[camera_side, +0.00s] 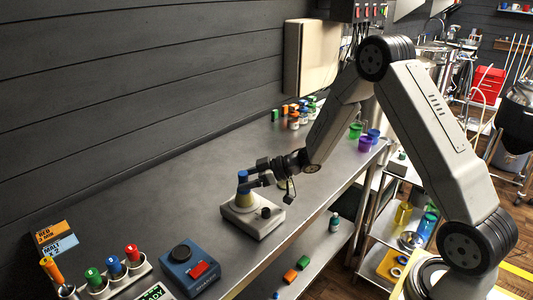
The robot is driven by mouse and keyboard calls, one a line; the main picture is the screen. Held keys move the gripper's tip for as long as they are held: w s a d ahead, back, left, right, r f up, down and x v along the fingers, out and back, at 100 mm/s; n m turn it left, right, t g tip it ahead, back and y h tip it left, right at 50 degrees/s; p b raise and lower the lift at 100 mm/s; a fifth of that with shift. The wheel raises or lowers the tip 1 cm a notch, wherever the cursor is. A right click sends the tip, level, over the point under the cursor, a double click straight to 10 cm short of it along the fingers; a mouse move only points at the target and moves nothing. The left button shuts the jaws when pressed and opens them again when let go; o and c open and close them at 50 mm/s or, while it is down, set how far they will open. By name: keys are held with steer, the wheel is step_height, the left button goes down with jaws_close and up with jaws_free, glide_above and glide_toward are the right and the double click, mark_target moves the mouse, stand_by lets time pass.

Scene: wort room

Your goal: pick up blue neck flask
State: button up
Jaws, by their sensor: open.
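The blue neck flask (243,197) stands upright on a pale square stirrer-like base (252,226) with a dark knob, near the middle of the metal bench. Its neck is blue and its body is pale. My gripper (247,180) reaches in from the right at the height of the blue neck, with its fingers pointing left. The jaws are open. The fingers are close to the neck and partly cover it; I cannot tell whether they touch it. The flask still rests on the base.
A tube rack (117,281) with colored caps and a blue box (190,271) with a red button stand at front left. Small bottles and blocks (294,118) and colored cups (365,143) stand farther back. The bench (175,205) left of the flask is clear, beside the dark wall.

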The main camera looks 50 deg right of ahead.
steer(key=shift+x, duration=1.65)
jaws_close()
